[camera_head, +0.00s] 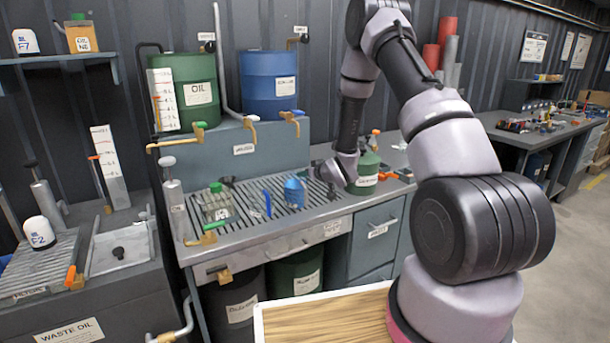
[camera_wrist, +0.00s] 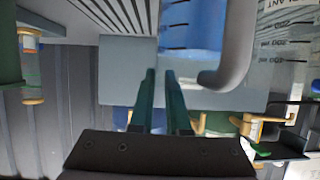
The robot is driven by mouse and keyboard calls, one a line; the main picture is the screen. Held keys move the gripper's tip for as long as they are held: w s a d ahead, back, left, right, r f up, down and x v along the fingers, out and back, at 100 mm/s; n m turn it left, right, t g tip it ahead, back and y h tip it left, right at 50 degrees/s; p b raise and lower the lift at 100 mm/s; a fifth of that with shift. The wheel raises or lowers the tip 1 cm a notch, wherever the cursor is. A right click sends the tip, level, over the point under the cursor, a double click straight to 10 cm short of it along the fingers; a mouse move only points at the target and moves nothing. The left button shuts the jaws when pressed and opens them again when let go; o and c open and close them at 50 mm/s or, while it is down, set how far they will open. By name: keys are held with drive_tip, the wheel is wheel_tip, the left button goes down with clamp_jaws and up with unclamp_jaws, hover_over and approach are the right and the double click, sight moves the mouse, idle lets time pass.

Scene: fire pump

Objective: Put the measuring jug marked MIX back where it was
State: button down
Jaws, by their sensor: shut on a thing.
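A small jug with blue contents (camera_head: 295,192) is at the right part of the slatted drain rack (camera_head: 240,222). In the wrist view the blue jug (camera_wrist: 190,25) shows dark scale marks and a thick grey handle (camera_wrist: 238,45). My gripper (camera_head: 326,173) reaches it from the right. Its two fingers (camera_wrist: 166,98) are close together at the handle's end, shut on the jug; the exact contact is hard to see. No MIX mark is readable. I cannot tell whether the jug touches the rack.
A clear, green-capped container (camera_head: 216,203) stands left on the rack, with a blue item (camera_head: 267,203) between. Brass taps (camera_head: 292,120) hang above the rack, below green (camera_head: 185,95) and blue (camera_head: 268,85) drums.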

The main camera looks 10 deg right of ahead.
drive_tip(key=shift+f, duration=0.1)
drive_tip(key=c, duration=0.9)
unclamp_jaws()
drive_tip(key=v, duration=1.2)
drive_tip(key=s+d+r+m+g+h, duration=0.1)
drive_tip(key=s+d+r+m+h, duration=0.15)
drive_tip(key=r, duration=0.75)
drive_tip(key=s+d+r+m+g+h, duration=0.1)
drive_tip(key=s+d+r+m+h, duration=0.2)
drive_tip(key=r, duration=0.6)
drive_tip(key=s+a+r+g+y, duration=0.1)
drive_tip(key=s+r, duration=0.2)
drive_tip(key=s, duration=0.5)
drive_tip(key=s+a+r+m+g+y, duration=0.1)
drive_tip(key=s+r, duration=0.3)
drive_tip(key=s, duration=0.4)
drive_tip(key=s+a+r+m+g+y, duration=0.1)
drive_tip(key=s+r, duration=0.3)
drive_tip(key=s, duration=0.4)
drive_tip(key=shift+s+a+g, duration=0.15)
drive_tip(key=shift+a, duration=0.3)
drive_tip(key=shift+s+a+g, duration=0.15)
drive_tip(key=shift+s+a, duration=0.05)
drive_tip(key=shift+a, duration=0.2)
